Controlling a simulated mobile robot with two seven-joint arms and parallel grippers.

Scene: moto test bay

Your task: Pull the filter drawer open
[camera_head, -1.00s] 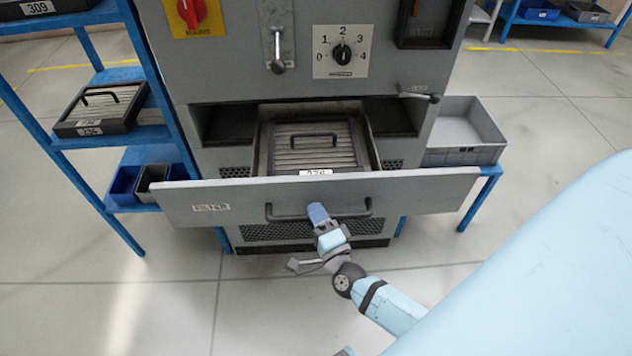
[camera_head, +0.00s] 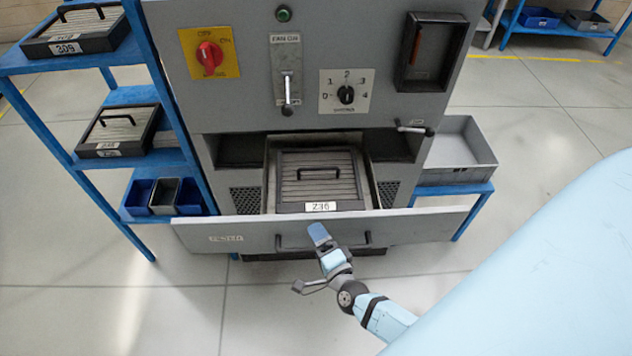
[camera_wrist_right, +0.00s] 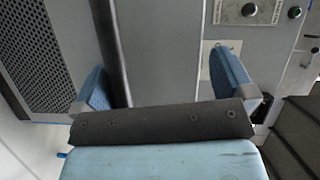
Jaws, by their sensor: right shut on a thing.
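The filter drawer (camera_head: 420,222) stands pulled out of the grey cabinet. Its wide grey front carries a label at the left and a dark bar handle (camera_head: 290,242). A dark-framed filter cassette (camera_head: 318,180) marked 236 lies inside. My right gripper (camera_head: 319,236) is at the middle of the handle, shut on it, and its blue fingertip hides part of the bar. In the right wrist view the dark handle bar (camera_wrist_right: 110,45) runs between the two blue fingers, closer to the left one. My left gripper is not in view.
A blue shelf (camera_head: 60,140) with cassettes and small bins stands close at the left. A grey tray (camera_head: 455,150) sits on a blue stand at the right. A lever (camera_head: 412,128) sticks out above the drawer. The floor in front is clear.

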